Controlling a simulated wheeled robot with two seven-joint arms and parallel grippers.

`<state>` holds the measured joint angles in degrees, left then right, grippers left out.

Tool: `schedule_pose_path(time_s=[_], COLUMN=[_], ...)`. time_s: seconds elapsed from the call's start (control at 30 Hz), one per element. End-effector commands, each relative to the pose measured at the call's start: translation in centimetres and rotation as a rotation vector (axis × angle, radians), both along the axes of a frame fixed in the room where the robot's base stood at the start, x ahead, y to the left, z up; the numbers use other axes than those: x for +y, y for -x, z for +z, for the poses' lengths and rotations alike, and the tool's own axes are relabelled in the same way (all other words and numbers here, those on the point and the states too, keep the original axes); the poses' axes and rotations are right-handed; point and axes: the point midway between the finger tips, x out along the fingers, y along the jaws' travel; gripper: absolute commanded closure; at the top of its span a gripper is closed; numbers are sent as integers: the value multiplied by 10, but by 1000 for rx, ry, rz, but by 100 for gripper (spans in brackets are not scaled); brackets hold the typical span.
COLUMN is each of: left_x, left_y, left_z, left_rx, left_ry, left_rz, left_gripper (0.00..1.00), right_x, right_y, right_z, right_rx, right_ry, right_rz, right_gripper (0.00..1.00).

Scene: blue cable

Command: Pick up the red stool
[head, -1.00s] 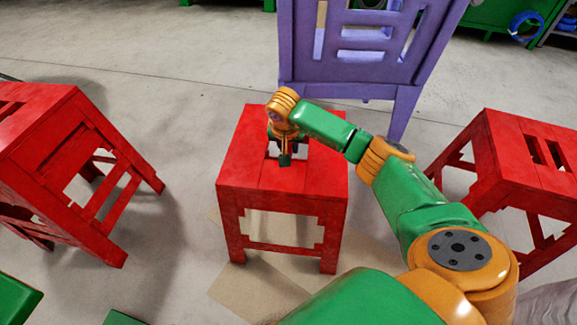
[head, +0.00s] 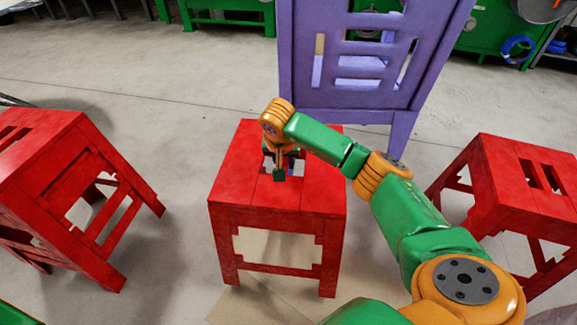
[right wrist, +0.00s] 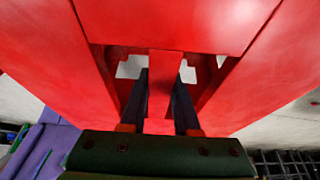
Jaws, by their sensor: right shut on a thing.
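The middle red stool (head: 235,190) stands in front of me in the head view, upright, with slots in its seat. My right gripper (head: 281,163) reaches down to the middle of this seat. In the right wrist view, its two dark fingers (right wrist: 160,85) go into the seat opening on either side of the narrow red centre bar (right wrist: 163,75). The gripper is shut on this bar. The fingertips are partly hidden in the opening. I cannot tell whether the stool's feet touch the floor. My left gripper is out of view.
Another red stool (head: 55,190) is at the left and one more (head: 510,185) at the right. A purple chair (head: 378,98) stands close behind the middle stool. Bare grey floor lies between the left and middle stools.

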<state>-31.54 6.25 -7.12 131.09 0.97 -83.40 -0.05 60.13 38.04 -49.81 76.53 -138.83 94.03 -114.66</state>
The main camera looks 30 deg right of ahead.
Motion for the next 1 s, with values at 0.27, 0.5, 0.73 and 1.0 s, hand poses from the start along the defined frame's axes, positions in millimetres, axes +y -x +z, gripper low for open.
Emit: schedule_pose_path(time_s=[0.27,0.5,0.73,1.0], left_x=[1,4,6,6], left_y=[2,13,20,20], left_z=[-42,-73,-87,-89], left_rx=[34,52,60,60], left_ry=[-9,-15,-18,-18], left_rz=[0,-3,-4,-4], left_gripper=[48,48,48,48], right_x=[41,99,123,125], right_y=[-13,-28,-34,-35], right_z=[59,81,90,90], right_rx=[-7,-4,-4,-4], right_ry=[2,2,2,2], right_rz=[3,3,-1,-1], right_gripper=[100,100,100,100])
